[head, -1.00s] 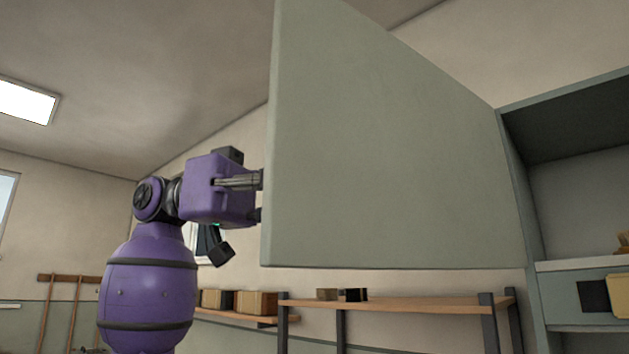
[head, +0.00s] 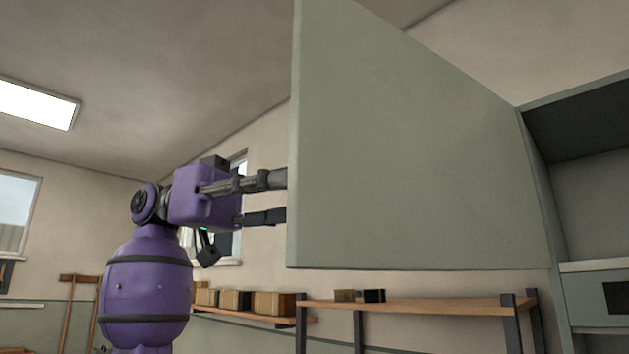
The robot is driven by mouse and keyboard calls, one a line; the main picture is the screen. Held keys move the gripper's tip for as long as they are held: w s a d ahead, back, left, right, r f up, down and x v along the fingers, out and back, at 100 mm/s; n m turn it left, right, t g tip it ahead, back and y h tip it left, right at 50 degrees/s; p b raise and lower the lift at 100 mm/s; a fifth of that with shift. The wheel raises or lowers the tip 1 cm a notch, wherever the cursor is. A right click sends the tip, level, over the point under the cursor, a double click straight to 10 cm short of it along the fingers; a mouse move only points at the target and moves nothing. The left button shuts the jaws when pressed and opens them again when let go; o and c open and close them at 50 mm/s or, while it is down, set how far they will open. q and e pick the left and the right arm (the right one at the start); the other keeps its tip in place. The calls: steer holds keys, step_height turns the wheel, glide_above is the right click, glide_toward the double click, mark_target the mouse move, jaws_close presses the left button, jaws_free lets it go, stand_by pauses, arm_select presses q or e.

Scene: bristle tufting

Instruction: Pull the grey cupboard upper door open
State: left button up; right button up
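The grey cupboard's upper door (head: 420,150) stands wide open, swung out to the left of the cupboard (head: 556,220). Its hinge side meets the cupboard's left edge, and the open interior shows on the right. My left gripper (head: 284,198) is at the door's free left edge. Its two fingers are spread apart, one above the other, and reach to that edge. The fingertips are at or behind the edge, so contact cannot be told. No handle shows on the visible face. My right gripper is not in view.
A wooden shelf with dark legs (head: 420,306) stands below and behind the door, with small blocks on it. A wall shelf (head: 250,312) holds several wooden boxes. Long-handled tools (head: 72,310) lean at the far left. The space left of my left arm looks clear.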

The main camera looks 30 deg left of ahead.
arm_select(q)
steer(key=a, duration=0.7)
steer(key=shift+d, duration=0.1)
